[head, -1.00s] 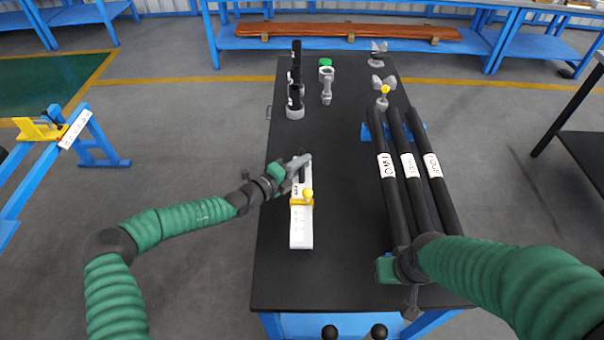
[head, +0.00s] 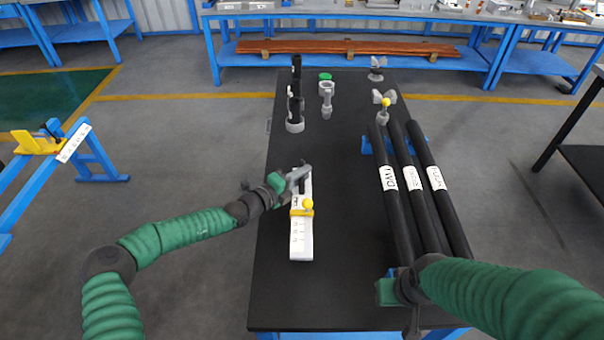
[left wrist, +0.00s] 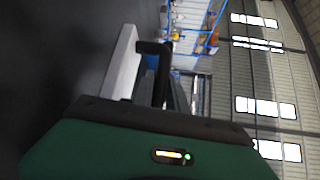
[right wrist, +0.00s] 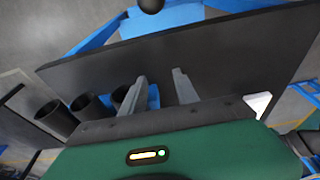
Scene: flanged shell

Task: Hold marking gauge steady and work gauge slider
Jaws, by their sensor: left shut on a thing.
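The marking gauge (head: 301,239) is a long white ruler-like bar lying lengthwise on the black table. Its yellow slider (head: 302,212) with a yellow knob sits near mid-bar. My left gripper (head: 302,174) is shut on the gauge at its far end, by a black handle. My right gripper (head: 411,322) is at the table's near right, by the tube ends. In the right wrist view its fingers (right wrist: 159,85) are apart and empty.
Three labelled black tubes (head: 415,195) lie on a blue rest along the right side of the table (head: 345,250), close to my right arm. Black cylinders (head: 295,105), grey fittings (head: 326,98) and a green cap stand at the back. The strip between gauge and tubes is clear.

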